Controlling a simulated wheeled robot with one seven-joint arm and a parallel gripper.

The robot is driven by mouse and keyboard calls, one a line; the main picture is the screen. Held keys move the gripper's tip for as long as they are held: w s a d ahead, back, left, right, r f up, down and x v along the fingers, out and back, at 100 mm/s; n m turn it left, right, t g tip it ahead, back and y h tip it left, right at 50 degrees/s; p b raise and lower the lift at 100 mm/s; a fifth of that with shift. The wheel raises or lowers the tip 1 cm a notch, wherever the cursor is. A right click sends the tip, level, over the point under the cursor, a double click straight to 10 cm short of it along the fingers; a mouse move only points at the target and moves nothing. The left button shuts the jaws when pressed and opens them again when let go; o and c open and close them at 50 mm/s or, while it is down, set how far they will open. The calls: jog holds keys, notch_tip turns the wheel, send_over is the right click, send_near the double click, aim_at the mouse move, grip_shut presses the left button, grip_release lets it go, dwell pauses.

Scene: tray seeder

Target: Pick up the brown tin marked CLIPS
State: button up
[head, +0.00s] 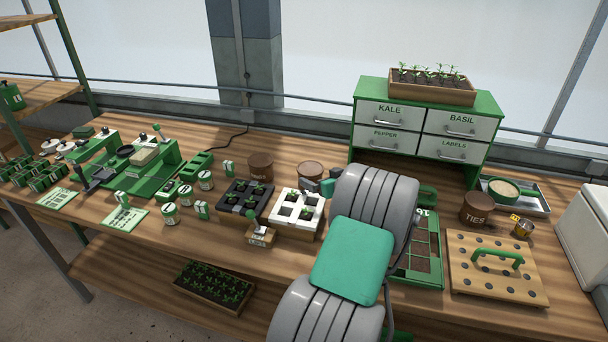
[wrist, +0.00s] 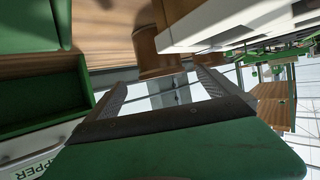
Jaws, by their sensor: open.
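Two brown tins stand at the middle back of the bench in the head view. The left brown tin (head: 260,165) has faint lettering too small to read. The other brown tin (head: 311,171) is partly hidden by my gripper, its lettering not visible, so I cannot tell which is marked CLIPS. A third brown tin (head: 476,209) reads TIES. My gripper (head: 320,187) is just in front of the partly hidden tin, mostly covered by my arm. In the wrist view my gripper (wrist: 163,82) is open with nothing held. A brown curved surface (wrist: 150,48) shows beyond its fingers.
A white seedling tray (head: 297,212) and a black one (head: 243,203) lie close to my gripper's left. The drawer cabinet (head: 427,120) stands behind on the right. A pegged wooden board (head: 497,268) and green seed tray (head: 420,260) occupy the right front.

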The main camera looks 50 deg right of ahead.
aim_at(312, 173)
jog(key=p+x, duration=0.2)
jog(key=x, duration=0.5)
jog(key=shift+s+r, duration=0.1)
jog(key=c, duration=1.7)
